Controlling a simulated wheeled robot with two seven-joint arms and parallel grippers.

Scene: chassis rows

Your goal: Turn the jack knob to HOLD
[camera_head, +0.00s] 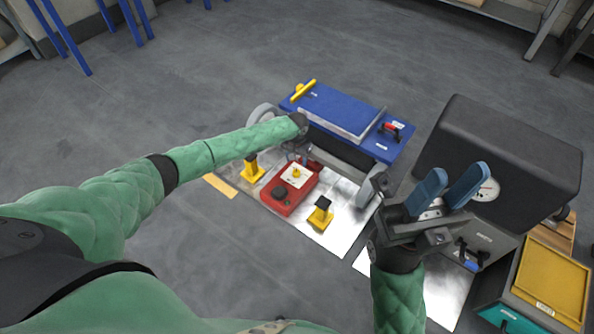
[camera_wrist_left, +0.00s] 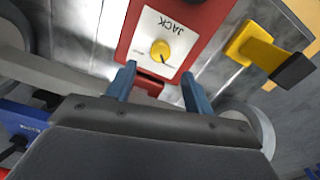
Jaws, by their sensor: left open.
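The red jack (camera_head: 281,196) stands on the pale floor plate in the head view, with a yellow knob (camera_head: 296,174) on its white panel. In the left wrist view the knob (camera_wrist_left: 160,51) sits on the panel (camera_wrist_left: 150,30) beside the word JACK, which appears upside down. A dark pointer mark on the knob points down and right in that view; the small position labels are too small to read surely. My left gripper (camera_wrist_left: 160,90) is open and empty, its blue fingers apart, short of the knob. My right gripper (camera_head: 455,187) is open and empty, right of the jack.
Yellow blocks with black tops (camera_head: 321,213) flank the jack. A blue-topped chassis cart (camera_head: 340,108) stands behind it. A dark grey machine (camera_head: 500,145) with a gauge and a yellow tray (camera_head: 552,281) are at right.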

